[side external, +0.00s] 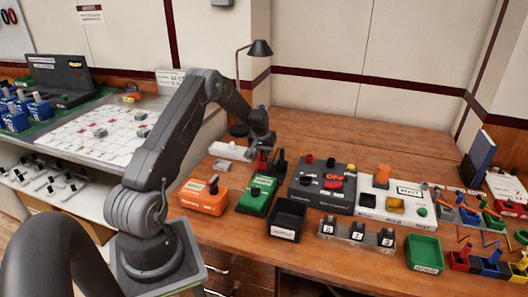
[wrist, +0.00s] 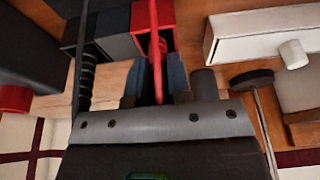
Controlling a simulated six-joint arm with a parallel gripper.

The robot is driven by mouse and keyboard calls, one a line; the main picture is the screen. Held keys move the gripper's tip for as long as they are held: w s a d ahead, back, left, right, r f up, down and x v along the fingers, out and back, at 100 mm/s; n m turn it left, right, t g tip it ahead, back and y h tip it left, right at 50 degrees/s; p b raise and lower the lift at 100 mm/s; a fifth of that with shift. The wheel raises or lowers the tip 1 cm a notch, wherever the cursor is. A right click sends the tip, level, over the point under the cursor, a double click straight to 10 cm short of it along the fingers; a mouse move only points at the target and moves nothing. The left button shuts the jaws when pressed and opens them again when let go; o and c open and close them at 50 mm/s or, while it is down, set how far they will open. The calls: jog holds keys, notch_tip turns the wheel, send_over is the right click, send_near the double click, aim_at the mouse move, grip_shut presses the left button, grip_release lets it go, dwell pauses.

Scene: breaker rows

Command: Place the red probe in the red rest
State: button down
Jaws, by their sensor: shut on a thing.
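My gripper (side external: 263,143) is at the back of the bench, tilted down behind the green unit. In the wrist view my gripper (wrist: 156,82) is shut on the red probe (wrist: 157,48), a slim red rod between the two grey fingers. The red rest (wrist: 167,38), a red block, is right by the probe at the top of that view. In the side view a small red shape (side external: 262,161), the rest or probe, shows just below the gripper. I cannot tell whether the probe is seated in the rest or only over it.
A black probe (wrist: 86,75) and dark blocks (wrist: 113,38) stand close left of the red rest in the wrist view. A white bar (wrist: 258,36) lies to the right. The green unit (side external: 257,196), orange unit (side external: 203,198) and black tray (side external: 288,218) are in front.

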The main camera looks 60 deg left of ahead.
jog(key=shift+f, duration=0.1)
jog(key=c, duration=1.1)
grip_release()
jog(key=v, duration=1.2)
jog(key=s+d+r+m+t, duration=0.1)
jog(key=s+d+r+m, duration=0.1)
jog(key=d+r, duration=0.8)
jog(key=s+d+r+m+t, duration=0.15)
jog(key=d+r, duration=0.55)
jog(key=d, duration=0.8)
jog(key=s+d+m, duration=0.1)
jog(key=s+d, duration=0.4)
jog(key=s, duration=0.1)
jog(key=s+d+m+h, duration=0.1)
jog(key=s+d+m, duration=0.1)
jog(key=s+d, duration=0.3)
jog(key=s+d+m+h, duration=0.1)
jog(key=s+d+m, duration=0.1)
jog(key=s+d, duration=0.3)
jog(key=shift+s+d+r+m+t, duration=0.15)
jog(key=shift+s+t, duration=0.05)
jog(key=shift+s, duration=0.55)
jog(key=shift+s+d+r+m+t, duration=0.1)
jog(key=shift+s+r+t, duration=0.05)
jog(key=shift+s, duration=0.55)
